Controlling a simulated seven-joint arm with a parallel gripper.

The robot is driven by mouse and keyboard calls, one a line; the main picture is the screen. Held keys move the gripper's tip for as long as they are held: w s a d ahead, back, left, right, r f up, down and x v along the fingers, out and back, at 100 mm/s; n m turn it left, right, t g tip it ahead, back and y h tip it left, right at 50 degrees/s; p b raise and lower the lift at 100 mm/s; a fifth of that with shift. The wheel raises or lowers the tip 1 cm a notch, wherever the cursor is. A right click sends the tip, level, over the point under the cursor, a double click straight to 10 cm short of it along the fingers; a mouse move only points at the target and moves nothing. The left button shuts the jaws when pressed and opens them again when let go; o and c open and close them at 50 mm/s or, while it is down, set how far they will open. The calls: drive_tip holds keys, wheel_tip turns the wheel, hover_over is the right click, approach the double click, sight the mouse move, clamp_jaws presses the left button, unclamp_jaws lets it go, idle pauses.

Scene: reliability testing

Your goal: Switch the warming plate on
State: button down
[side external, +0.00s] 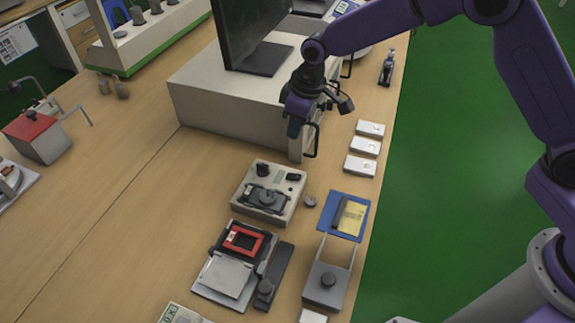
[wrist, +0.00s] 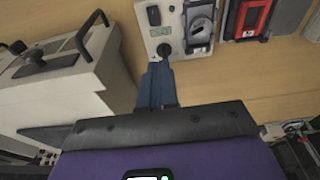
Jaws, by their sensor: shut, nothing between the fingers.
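A beige box, which I take for the warming plate (side external: 246,194), sits on the bench in the side view. It has a black round knob (side external: 263,170), a small green display (side external: 279,174) and a black switch (side external: 293,177) along its far edge. A dark clamp-like fixture covers much of its top. In the wrist view the box shows at the top, with the switch (wrist: 153,15), display (wrist: 160,31) and knob (wrist: 164,50). My gripper (side external: 293,132) is shut and empty, above and behind the box. Its blue fingers (wrist: 157,68) appear just below the knob in the wrist view.
A large beige cabinet (side external: 215,105) with a monitor stands behind the box. A black-framed red device (side external: 243,240) is in front. A blue tray (side external: 335,198) and white blocks (side external: 365,145) lie to the right. Bare bench is free to the left.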

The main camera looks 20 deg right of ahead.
drive_tip(key=shift+w+a+f, duration=0.15)
drive_tip(key=shift+w+f, duration=0.25)
drive_tip(key=shift+w, duration=0.15)
approach(294, 177)
drive_tip(key=w+a+f, duration=0.2)
drive_tip(key=f, duration=0.1)
drive_tip(key=w+f, duration=0.1)
drive_tip(key=f, duration=0.1)
drive_tip(key=shift+a+f, duration=0.25)
drive_tip(key=shift+a, duration=0.15)
drive_tip(key=shift+f, duration=0.5)
drive_tip(key=shift+f, duration=0.1)
